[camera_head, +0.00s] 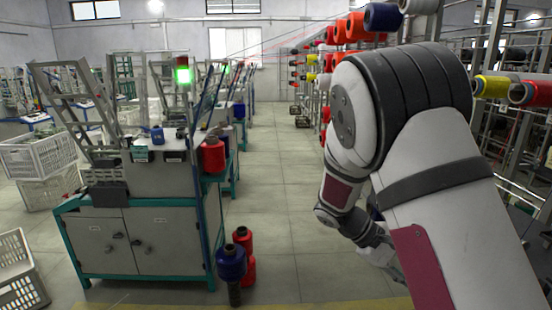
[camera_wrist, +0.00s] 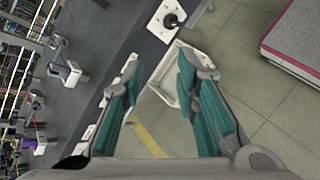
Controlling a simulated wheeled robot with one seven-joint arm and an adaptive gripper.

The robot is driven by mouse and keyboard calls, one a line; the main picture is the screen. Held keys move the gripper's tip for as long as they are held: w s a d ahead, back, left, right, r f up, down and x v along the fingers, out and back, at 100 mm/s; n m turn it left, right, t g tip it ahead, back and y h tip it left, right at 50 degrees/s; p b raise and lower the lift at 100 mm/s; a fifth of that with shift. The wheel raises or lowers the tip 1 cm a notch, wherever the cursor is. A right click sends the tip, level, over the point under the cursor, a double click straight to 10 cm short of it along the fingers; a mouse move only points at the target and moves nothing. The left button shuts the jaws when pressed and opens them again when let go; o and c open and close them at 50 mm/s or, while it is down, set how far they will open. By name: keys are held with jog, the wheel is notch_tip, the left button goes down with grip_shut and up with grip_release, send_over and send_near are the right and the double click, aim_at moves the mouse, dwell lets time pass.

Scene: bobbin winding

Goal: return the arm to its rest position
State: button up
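My arm fills the right side of the head view, raised and bent, with its white and dark-banded links close to the camera. My gripper (camera_head: 380,243) hangs low behind the forearm there and is partly hidden. In the wrist view my gripper (camera_wrist: 158,70) shows two teal-padded fingers spread apart. Nothing is held between them. Floor and part of a grey frame with white plates lie beyond the fingers.
A winding machine (camera_head: 150,235) with a green lamp stands at left. Blue (camera_head: 231,262) and red (camera_head: 244,241) bobbins stand beside its front corner. A rack with yellow bobbins (camera_head: 491,87) is close behind my arm at right. The aisle floor (camera_head: 270,170) is clear.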

jog(key=s+a+r+m+t+y+p, duration=0.2)
jog(key=s+a+r+y, duration=0.3)
jog(key=s+r, duration=0.5)
jog(key=s+a+r+m+t+y+p, duration=0.3)
jog(key=s+a+r+t+y, duration=0.2)
jog(key=s+r, duration=0.5)
jog(key=shift+s+a+m+t, duration=0.35)
jog(key=shift+s+a, duration=0.3)
jog(key=shift+s, duration=2.45)
